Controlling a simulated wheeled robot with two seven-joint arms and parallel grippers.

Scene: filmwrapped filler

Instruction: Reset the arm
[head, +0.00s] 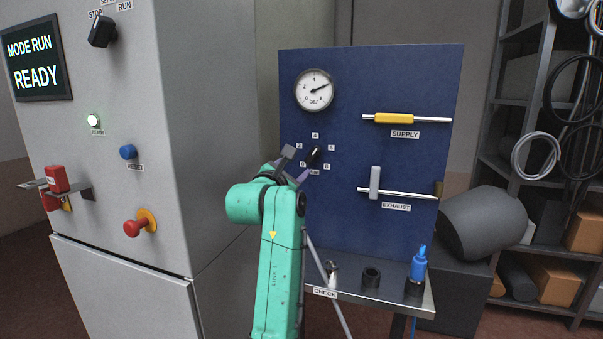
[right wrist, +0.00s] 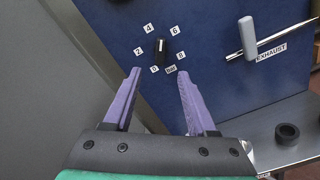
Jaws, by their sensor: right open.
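My right gripper (head: 298,166) is in front of the blue panel (head: 380,80), beside a black knob (head: 315,155) ringed by number labels. In the right wrist view the open, empty fingers (right wrist: 159,75) point at the knob (right wrist: 161,47), which lies just beyond and between their tips; I see no contact. The knob's white mark points up, between 4 and 6. The green right arm (head: 278,265) rises from below. My left gripper is not in view.
A gauge (head: 315,90), yellow SUPPLY handle (head: 394,118) and upright grey EXHAUST handle (head: 375,182) are on the panel. A shelf (head: 395,295) below holds a blue-topped item (head: 418,265) and black ring (head: 371,277). The cabinet (head: 200,120) stands left; its screen (head: 36,62) reads MODE RUN READY.

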